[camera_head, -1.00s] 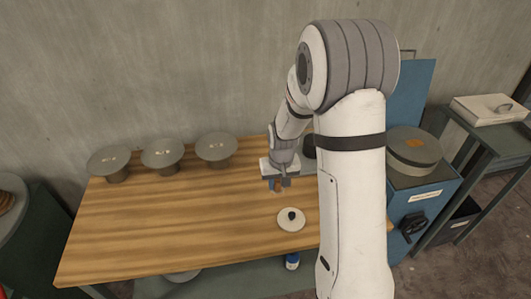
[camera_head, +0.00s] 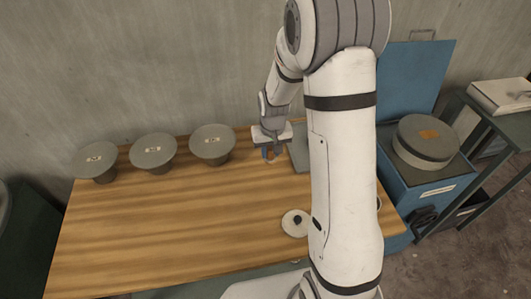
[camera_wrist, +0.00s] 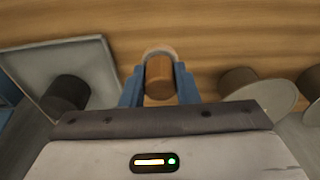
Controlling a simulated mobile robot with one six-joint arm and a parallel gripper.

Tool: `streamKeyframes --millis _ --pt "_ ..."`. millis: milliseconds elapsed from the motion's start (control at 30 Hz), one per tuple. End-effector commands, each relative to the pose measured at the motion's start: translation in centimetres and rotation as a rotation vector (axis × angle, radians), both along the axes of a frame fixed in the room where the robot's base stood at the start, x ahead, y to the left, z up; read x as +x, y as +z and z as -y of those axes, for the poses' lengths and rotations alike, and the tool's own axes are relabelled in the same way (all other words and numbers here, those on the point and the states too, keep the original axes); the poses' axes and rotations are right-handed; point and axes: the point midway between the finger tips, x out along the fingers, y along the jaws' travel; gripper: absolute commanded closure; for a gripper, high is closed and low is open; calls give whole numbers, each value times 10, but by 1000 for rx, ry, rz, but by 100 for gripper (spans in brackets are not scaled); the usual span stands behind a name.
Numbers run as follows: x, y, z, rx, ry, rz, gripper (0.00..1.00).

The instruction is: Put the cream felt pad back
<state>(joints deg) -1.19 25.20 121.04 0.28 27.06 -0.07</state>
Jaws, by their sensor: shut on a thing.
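My gripper (camera_head: 271,154) is over the back of the wooden table, right of the grey round stands. Its blue fingers (camera_wrist: 158,88) are shut on a short brown wooden cylinder (camera_wrist: 159,76) in the wrist view. A pale cream rim (camera_wrist: 158,52) shows just beyond the cylinder; it may be the cream felt pad, but its shape is mostly hidden. A grey square tray (camera_wrist: 62,62) lies left of the gripper in the wrist view, with a dark cylinder (camera_wrist: 68,92) on it. In the head view the tray (camera_head: 299,157) is partly behind my arm.
Three grey round-topped stands (camera_head: 212,145) line the table's back edge. A white disc with a dark knob (camera_head: 294,223) lies near the front right, beside my arm. An open blue box (camera_head: 418,183) with a round grey block (camera_head: 425,152) stands right. The table's middle (camera_head: 180,215) is clear.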

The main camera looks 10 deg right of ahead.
Motion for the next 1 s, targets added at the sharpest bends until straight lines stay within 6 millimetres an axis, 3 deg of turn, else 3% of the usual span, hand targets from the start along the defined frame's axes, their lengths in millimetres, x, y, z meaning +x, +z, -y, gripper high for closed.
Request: streamKeyframes --millis 200,400,600,767,1000 --pt "11 -6 4 0 3 2 90" --pt "62 -18 5 -2 67 7 90" --pt "102 -13 6 -3 137 6 90" --pt "113 -13 6 -2 161 2 90" --pt "113 -53 6 -2 163 -1 90"
